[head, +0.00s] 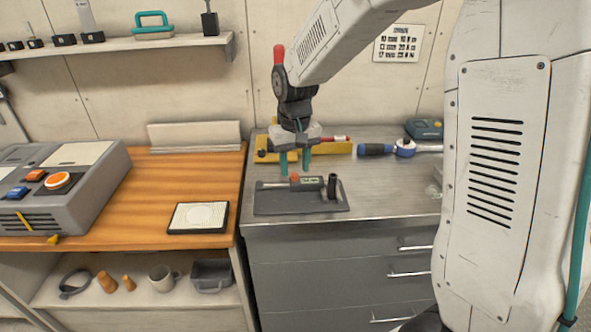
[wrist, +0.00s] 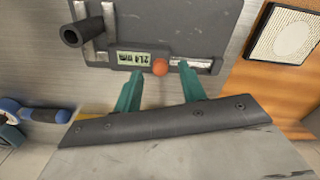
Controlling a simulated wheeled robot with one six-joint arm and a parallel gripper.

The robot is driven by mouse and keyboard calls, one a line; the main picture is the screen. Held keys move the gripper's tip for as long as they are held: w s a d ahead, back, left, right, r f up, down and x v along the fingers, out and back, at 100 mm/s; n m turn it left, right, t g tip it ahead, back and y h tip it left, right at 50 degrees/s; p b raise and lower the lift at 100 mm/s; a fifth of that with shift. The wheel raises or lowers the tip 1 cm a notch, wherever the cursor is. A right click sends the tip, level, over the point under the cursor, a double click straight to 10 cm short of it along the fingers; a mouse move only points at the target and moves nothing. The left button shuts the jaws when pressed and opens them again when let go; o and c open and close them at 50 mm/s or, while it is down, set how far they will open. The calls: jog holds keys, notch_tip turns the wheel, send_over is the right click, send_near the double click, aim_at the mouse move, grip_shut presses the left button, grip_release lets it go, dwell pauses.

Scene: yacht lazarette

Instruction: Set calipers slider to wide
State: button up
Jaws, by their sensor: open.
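The calipers lie on a dark grey plate (head: 270,204) on the metal worktop; the plate also fills the top of the wrist view (wrist: 212,30). The slider carries a small display (head: 311,181) and an orange knob (head: 294,177). In the wrist view the display (wrist: 135,58) is upside down and its digits are hard to read; the knob (wrist: 160,67) is beside it. A silver beam (wrist: 192,64) runs to the right of the knob. My gripper (head: 295,166) is open and points down above the slider. In the wrist view its teal fingers (wrist: 160,80) stand either side of the knob, apparently not touching it.
A black post (head: 332,186) stands at the plate's right end. A yellow level (head: 335,147) lies behind, with a blue-handled ratchet (head: 403,147) to the right. A pad (head: 198,217) and a grey machine (head: 60,190) sit on the wooden bench at left.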

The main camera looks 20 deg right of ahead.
jog(key=shift+f, duration=0.95)
grip_shut()
jog(key=shift+w+a, duration=0.3)
jog(key=shift+a, duration=0.65)
grip_release()
jog(key=shift+d+r, duration=0.1)
jog(key=shift+r, duration=0.05)
notch_tip(320, 180, up, 8)
jog(key=shift+f, duration=0.2)
jog(key=shift+s, duration=0.15)
